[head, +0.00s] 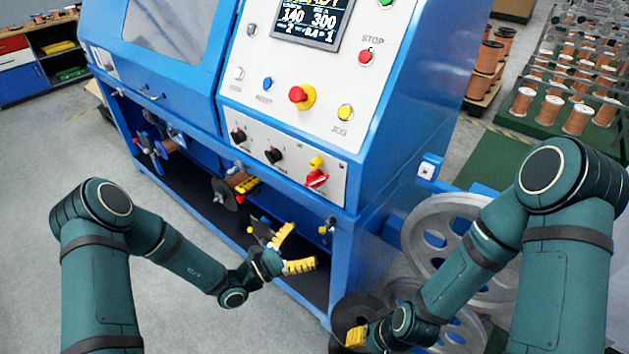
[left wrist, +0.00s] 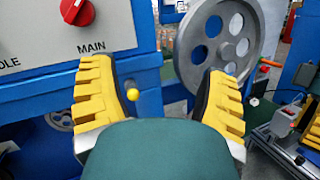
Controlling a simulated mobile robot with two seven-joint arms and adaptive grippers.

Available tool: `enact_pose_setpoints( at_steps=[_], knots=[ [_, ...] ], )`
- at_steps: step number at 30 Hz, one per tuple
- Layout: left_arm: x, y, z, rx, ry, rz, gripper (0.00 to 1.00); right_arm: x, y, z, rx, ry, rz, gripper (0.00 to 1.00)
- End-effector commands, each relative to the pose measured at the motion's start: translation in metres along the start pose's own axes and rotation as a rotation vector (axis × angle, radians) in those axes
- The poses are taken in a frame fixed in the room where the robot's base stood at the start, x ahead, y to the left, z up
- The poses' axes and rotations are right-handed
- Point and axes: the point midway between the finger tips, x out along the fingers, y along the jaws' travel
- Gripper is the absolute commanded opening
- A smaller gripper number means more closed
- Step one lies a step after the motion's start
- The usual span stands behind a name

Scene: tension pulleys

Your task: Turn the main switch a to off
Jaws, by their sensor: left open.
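In the left wrist view the red knob (left wrist: 77,11) shows at the top left edge, cut off, above the printed word MAIN. Its on or off marks are not readable. My left gripper (head: 302,246) is open and empty, below the switch and apart from it, in front of the blue frame. Its two yellow fingers also frame the left wrist view (left wrist: 160,78). My right gripper (head: 354,337) is low at the bottom, its fingers partly hidden.
Two black knobs (head: 274,156) sit left of the switch. A red stop button (head: 301,97) is above on the sloped console. Large grey pulley wheels (head: 430,225) stand at the machine's right side, behind my right arm. Grey floor (head: 190,310) is clear at the left.

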Motion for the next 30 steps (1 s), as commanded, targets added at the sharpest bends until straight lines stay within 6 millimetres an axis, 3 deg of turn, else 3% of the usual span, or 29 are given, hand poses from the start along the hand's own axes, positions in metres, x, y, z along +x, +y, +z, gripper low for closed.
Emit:
enact_pose_setpoints(
  at_steps=[1, 3, 6, 10, 14, 30],
  knots=[
    [-0.003, 0.023, 0.002, 0.009, -0.023, 0.1, 0.75, -0.002, -0.001, 0.0, 0.0, -0.001, 0.0, 0.47],
    [-0.007, 0.046, 0.004, 0.024, -0.051, 0.209, 0.75, -0.003, -0.001, 0.0, 0.0, -0.002, 0.0, 0.47],
    [-0.013, 0.067, 0.006, 0.043, -0.072, 0.305, 0.75, -0.004, -0.002, 0.001, 0.0, -0.002, 0.0, 0.47],
    [-0.01, 0.077, 0.008, 0.052, -0.081, 0.343, 0.75, -0.003, -0.001, 0.001, 0.0, -0.002, 0.0, 0.47],
    [0.006, 0.082, 0.009, 0.052, -0.082, 0.341, 0.75, -0.002, -0.001, 0.001, 0.0, -0.002, 0.0, 0.47],
    [0.098, 0.113, 0.017, 0.051, -0.081, 0.338, 0.75, 0.007, 0.003, -0.001, -0.001, 0.003, 0.0, 0.47]
  ],
)
